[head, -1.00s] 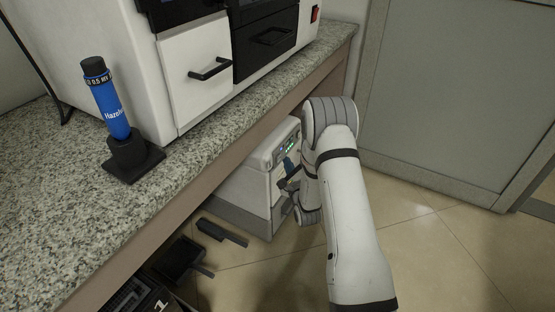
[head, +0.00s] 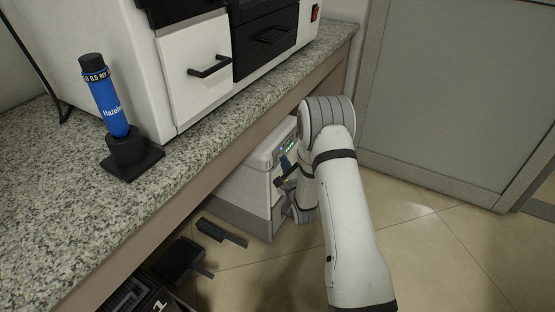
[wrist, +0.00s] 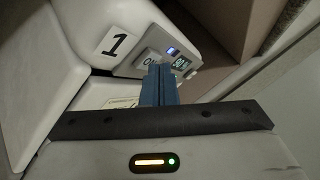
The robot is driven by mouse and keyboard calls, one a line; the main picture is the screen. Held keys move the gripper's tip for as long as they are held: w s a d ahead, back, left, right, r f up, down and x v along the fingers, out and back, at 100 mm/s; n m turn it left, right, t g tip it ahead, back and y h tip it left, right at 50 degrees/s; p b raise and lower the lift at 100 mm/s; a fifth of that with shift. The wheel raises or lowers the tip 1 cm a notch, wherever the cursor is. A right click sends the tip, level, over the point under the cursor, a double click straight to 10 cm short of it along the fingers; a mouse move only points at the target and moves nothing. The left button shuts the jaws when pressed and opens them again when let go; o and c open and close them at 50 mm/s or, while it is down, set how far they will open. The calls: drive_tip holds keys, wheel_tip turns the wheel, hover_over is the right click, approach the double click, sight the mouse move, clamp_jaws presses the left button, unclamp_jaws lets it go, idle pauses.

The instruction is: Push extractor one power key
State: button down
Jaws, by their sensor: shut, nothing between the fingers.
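Extractor one (head: 248,178) is a white box on the floor under the counter. In the wrist view it (wrist: 82,45) bears a black "1" on a white label. Its grey panel holds a pale key marked "ON" (wrist: 149,57), a lit blue indicator (wrist: 173,51) and a small lit display (wrist: 181,64). My gripper (wrist: 161,68) has its blue fingers shut and empty, with the tips over the lower right edge of the key and hiding part of it. Whether they touch it I cannot tell. In the head view my gripper (head: 286,163) is at the extractor's front.
The granite counter (head: 60,200) overhangs the extractor. On it stand a large white machine (head: 195,75) and a blue bottle (head: 108,105) in a black holder. Dark handled items (head: 222,233) lie lower left. A grey cabinet (head: 460,100) stands right, with open floor before it.

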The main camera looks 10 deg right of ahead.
idle(0.3)
drive_tip(key=shift+s+d, duration=0.35)
drive_tip(key=shift+d, duration=0.15)
drive_tip(key=shift+d, duration=0.1)
drive_tip(key=s+d, duration=0.2)
drive_tip(key=d, duration=0.1)
drive_tip(key=s+d+b, duration=0.1)
drive_tip(key=shift+s+d, duration=0.25)
drive_tip(key=shift+d, duration=0.1)
idle(0.3)
